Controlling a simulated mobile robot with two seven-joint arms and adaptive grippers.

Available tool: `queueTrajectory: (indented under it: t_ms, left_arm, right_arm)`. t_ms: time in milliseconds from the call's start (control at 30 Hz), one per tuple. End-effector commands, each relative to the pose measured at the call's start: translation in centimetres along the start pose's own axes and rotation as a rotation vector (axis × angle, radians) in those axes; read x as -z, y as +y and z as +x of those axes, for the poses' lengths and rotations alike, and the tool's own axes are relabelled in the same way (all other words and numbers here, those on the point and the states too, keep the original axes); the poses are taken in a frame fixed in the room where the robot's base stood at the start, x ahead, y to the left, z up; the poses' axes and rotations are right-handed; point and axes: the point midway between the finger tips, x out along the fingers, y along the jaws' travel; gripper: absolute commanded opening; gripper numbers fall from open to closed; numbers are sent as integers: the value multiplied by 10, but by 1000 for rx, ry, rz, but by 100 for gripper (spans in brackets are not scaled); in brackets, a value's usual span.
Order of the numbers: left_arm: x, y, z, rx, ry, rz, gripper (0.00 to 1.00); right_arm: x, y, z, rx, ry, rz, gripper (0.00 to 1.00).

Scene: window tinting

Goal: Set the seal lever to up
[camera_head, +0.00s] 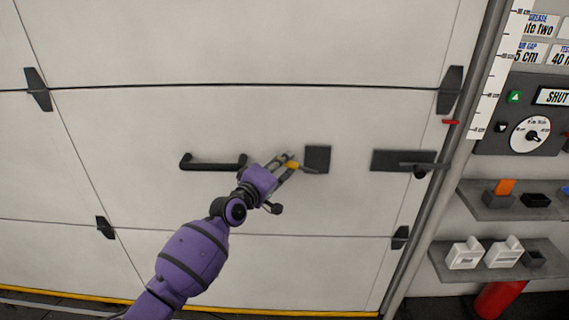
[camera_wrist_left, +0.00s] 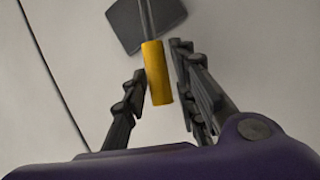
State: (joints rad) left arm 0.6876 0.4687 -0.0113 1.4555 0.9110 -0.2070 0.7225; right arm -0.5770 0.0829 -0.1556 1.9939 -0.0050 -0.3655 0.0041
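The seal lever has a yellow grip (camera_head: 293,166) on a thin dark rod in front of a dark square plate (camera_head: 317,159) on the pale door. The grip sticks out to the left of the plate, roughly level. My left gripper (camera_head: 284,163) is at this grip. In the left wrist view, the yellow grip (camera_wrist_left: 157,72) lies between the two fingers (camera_wrist_left: 160,65), with pale door showing beside it, so the fingers look open around it. The plate (camera_wrist_left: 146,22) is beyond the fingertips. Whether a finger touches the grip is unclear. My right gripper is not in view.
A dark door handle (camera_head: 212,166) is left of the lever, close to my left wrist. A dark latch plate (camera_head: 403,160) is to the right. A control panel (camera_head: 530,118) and shelves (camera_head: 495,260) with small items stand beyond the door's right edge.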

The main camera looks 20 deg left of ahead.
Motion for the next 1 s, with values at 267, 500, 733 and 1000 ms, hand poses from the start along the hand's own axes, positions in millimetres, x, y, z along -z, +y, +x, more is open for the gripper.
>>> queueTrajectory:
  t_ms: [267, 500, 733, 1000]
  left_arm:
    - [0, 0, 5, 0, 0, 1, 26]
    - [0, 0, 5, 0, 0, 1, 3]
    - [0, 0, 5, 0, -1, 0, 0]
    - [2, 1, 11, 8, -4, 13, 0]
  right_arm:
    - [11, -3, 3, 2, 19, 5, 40]
    - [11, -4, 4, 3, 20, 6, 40]
    - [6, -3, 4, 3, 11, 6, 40]
    - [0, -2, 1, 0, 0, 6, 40]
